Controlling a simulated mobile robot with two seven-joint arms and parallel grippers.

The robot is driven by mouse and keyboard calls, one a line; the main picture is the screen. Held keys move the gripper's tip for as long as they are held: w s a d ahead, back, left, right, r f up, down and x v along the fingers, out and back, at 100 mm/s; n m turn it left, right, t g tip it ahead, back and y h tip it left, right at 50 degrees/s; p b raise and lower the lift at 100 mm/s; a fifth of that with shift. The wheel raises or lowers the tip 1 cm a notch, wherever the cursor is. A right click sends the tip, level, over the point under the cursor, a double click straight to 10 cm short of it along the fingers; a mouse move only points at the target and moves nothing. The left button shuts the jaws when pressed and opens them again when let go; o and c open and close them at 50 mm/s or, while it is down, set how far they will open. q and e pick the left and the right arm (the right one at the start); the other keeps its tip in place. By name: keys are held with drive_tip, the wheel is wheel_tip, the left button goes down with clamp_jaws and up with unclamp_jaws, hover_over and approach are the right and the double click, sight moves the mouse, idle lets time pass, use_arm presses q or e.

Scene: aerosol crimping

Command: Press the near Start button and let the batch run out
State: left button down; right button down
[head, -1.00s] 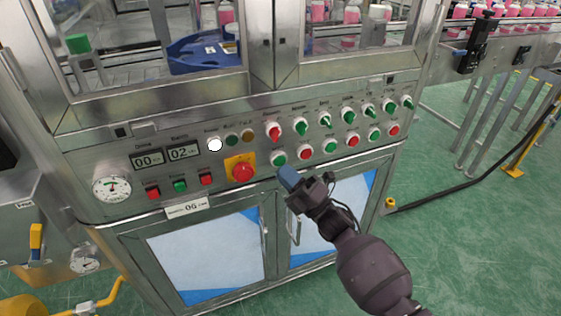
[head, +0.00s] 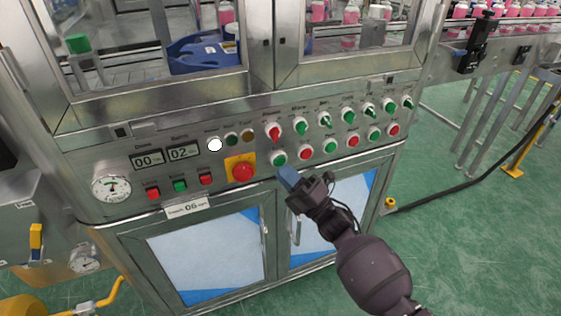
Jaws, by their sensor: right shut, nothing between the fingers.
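The machine's control panel (head: 225,190) spans the middle of the head view. A green button (head: 279,158) sits in the lower row, just up and left of my right gripper (head: 285,176). The labels are too small to read surely, so I cannot tell which is Start. My right gripper is shut and empty, its blue tips in front of the panel; contact is not visible. My left gripper is out of view. The displays (head: 166,156) read 00 and 02. A white lamp (head: 215,145) is lit.
A large red stop button (head: 243,172) on a yellow plate lies left of my right gripper. Selector knobs (head: 300,127) stick out above the lower button row. A gauge (head: 112,188) is at the far left. Pink bottles (head: 500,12) stand on a conveyor at the upper right.

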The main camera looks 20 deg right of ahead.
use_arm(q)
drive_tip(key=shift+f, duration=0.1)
use_arm(e)
drive_tip(key=shift+w, duration=0.1)
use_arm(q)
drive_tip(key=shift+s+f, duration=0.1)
use_arm(e)
drive_tip(key=shift+w, duration=0.3)
